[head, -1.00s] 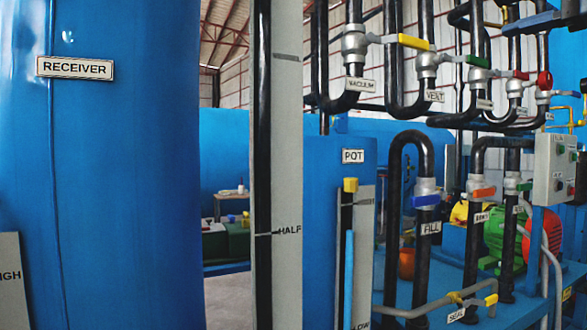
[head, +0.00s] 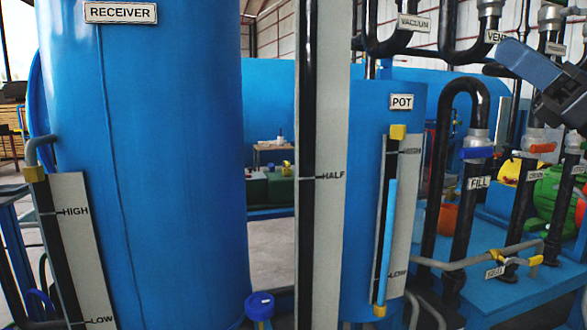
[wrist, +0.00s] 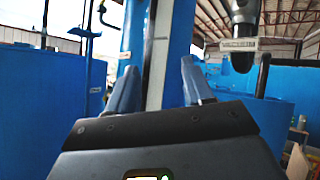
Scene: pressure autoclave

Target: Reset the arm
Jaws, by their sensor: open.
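My gripper (wrist: 158,78) shows in the wrist view with its two blue fingers apart and nothing between them. Behind the fingers stand a grey post and blue vessels, with no contact visible. In the head view, a blue and dark part of my arm (head: 550,82) reaches in from the right edge, in front of the pipes and valves.
The blue RECEIVER tank (head: 170,170) fills the left. A grey HALF gauge board (head: 333,120) stands mid-view, beside the POT vessel (head: 365,200). The FILL pipe (head: 462,225) and other valved pipes crowd the right. Open floor shows between tank and board.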

